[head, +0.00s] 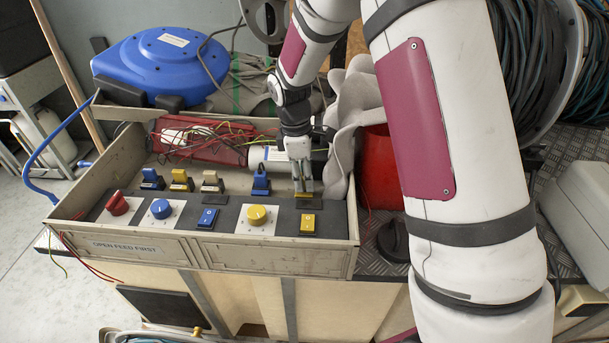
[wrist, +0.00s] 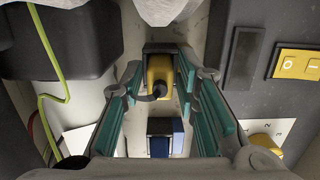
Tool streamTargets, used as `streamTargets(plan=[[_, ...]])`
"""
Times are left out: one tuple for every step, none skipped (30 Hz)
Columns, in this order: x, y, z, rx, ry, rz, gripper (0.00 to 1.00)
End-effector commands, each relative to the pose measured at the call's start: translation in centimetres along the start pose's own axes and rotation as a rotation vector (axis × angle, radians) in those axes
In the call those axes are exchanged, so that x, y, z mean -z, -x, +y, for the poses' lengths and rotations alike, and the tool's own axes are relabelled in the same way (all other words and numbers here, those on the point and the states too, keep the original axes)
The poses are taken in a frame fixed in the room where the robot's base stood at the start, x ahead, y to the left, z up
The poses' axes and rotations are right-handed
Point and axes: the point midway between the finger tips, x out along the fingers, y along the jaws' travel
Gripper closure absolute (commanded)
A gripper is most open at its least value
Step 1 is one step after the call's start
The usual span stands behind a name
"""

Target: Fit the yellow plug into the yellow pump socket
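A yellow plug (wrist: 160,72) with a short dark cord shows in the wrist view between my fingers, against a dark block. In the head view a yellow piece (head: 304,195) shows just under my gripper (head: 300,172), at the right end of the row of plugs. My gripper's teal-padded fingers (wrist: 160,80) are apart on either side of the yellow plug, with narrow gaps beside it. Another yellow plug (head: 181,179) stands in the row further left. Which socket is the yellow pump socket, and how deep the plug sits, I cannot tell.
A blue plug (head: 261,180) stands just left of my gripper. In front are a yellow switch (head: 307,225) and yellow knob (head: 257,215). A grey cloth-like piece (head: 350,115) and red container (head: 380,170) stand close right.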

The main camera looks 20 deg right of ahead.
Motion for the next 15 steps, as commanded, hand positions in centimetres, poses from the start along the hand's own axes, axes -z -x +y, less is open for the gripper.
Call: streamTargets(plan=[[0.0,0.0,0.0,0.000,0.000,0.000,0.62],[0.0,0.0,0.0,0.000,0.000,0.000,0.62],[0.0,0.0,0.0,0.000,0.000,0.000,0.62],[0.0,0.0,0.0,0.000,0.000,0.000,0.62],[0.0,0.0,0.0,0.000,0.000,0.000,0.62],[0.0,0.0,0.0,0.000,0.000,0.000,0.62],[0.0,0.0,0.0,0.000,0.000,0.000,0.62],[0.0,0.0,0.0,0.000,0.000,0.000,0.62],[0.0,0.1,0.0,0.000,0.000,0.000,0.62],[0.0,0.2,0.0,0.000,0.000,0.000,0.62],[-0.1,0.4,0.0,0.000,0.000,0.000,0.62],[-0.1,0.7,0.0,-0.001,0.000,0.000,0.62],[0.0,1.0,0.0,-0.002,0.000,0.001,0.62],[0.0,1.4,0.1,-0.003,0.000,0.002,0.62],[0.0,2.1,0.1,-0.004,0.000,0.002,0.62]])
